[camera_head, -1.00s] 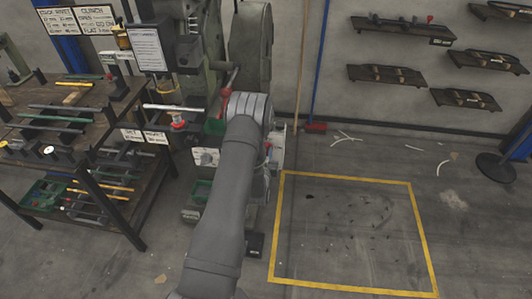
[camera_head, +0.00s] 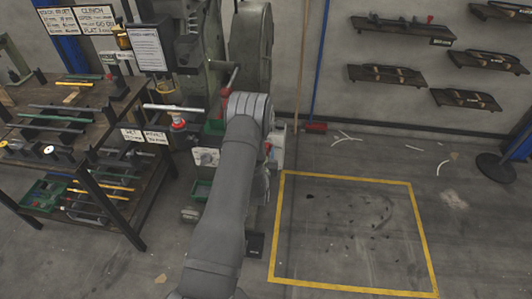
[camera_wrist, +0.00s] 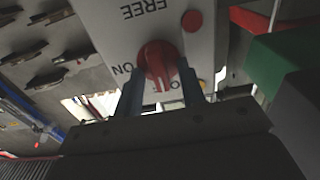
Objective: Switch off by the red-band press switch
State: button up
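In the wrist view a red rotary switch knob (camera_wrist: 160,62) sits on a pale switch box (camera_wrist: 120,22). The box shows upside down with the words FREE and ON and a partly hidden word starting with O, and it carries a round red spot (camera_wrist: 192,21). My gripper (camera_wrist: 161,82) has its two fingers apart, one on each side of the knob. I cannot tell whether they touch it. In the head view my arm hides my gripper and this knob. A pale box edge (camera_head: 278,148) shows just right of my wrist.
A green block (camera_wrist: 280,65) and a red bar (camera_wrist: 270,18) are close on the right in the wrist view. In the head view, a tool bench (camera_head: 110,205) stands left and a grey press (camera_head: 248,45) behind. The yellow-outlined floor area (camera_head: 345,230) is clear of large objects.

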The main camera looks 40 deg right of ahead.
jog(key=v, duration=1.7)
jog(key=shift+a+r, duration=0.1)
jog(key=x, duration=1.7)
jog(key=s+a+m, duration=0.1)
jog(key=s+a, duration=1.1)
jog(key=s, duration=0.1)
jog(key=w+d+m, duration=0.8)
jog(key=w+d, duration=0.3)
jog(key=w, duration=0.1)
jog(key=shift+w+d+f, duration=0.3)
jog(key=shift+d, duration=0.1)
dwell(1.1)
